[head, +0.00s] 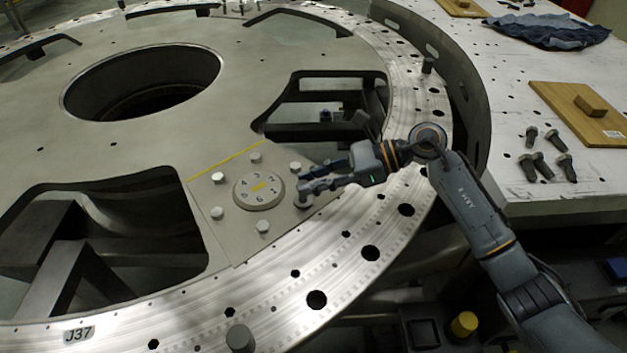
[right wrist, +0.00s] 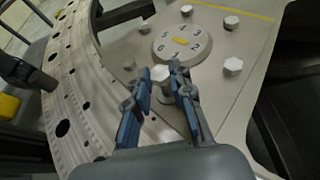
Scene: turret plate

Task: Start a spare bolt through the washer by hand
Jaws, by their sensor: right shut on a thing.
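My right gripper (head: 306,192) reaches in from the right over the plate (head: 225,240) and is shut on a hex-headed bolt (head: 302,201). In the right wrist view the bolt (right wrist: 161,74) stands between the fingertips (right wrist: 160,88), its pale head showing and its shank pointing down. I cannot tell whether its lower end is in a hole. Several bolts, such as one at the far edge (head: 255,157), sit around a raised numbered disc (head: 258,190). My left gripper is out of view.
Several dark spare bolts (head: 564,166) lie on the perforated table (head: 520,100) at the right, beside a wooden board with a block (head: 592,104). A blue cloth (head: 545,31) lies farther back. The turret ring (head: 330,265) has open holes, and wide cutouts flank the plate.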

